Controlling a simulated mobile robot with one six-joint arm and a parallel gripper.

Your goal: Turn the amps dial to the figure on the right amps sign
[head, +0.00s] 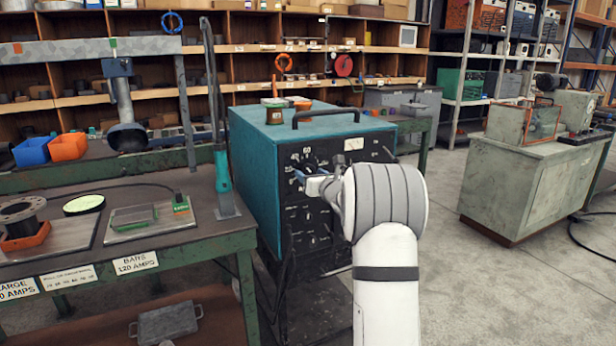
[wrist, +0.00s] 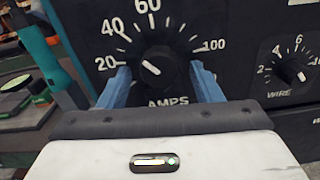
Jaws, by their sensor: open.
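The amps dial (wrist: 160,60) is a round black knob with a white pointer line, above the word AMPS in the wrist view. Its line slants to the upper left, seemingly between 20 and 40; the scale runs from 20 up to 100. My gripper (wrist: 160,70) is open, with a blue finger on each side of the knob; I cannot tell whether they touch it. In the head view my gripper (head: 312,184) is at the front of the teal welder (head: 255,150). Amps signs on the bench edge include "BARS 120 AMPS" (head: 136,263) and a partly cut-off "LARGE ...0 AMPS" (head: 18,288).
A smaller WIRE dial (wrist: 290,72) sits right of the amps dial. The green workbench (head: 215,240) stands left of the welder, with a plate, parts and a teal-handled tool (head: 222,172). A middle sign (head: 68,277) is too small to read.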

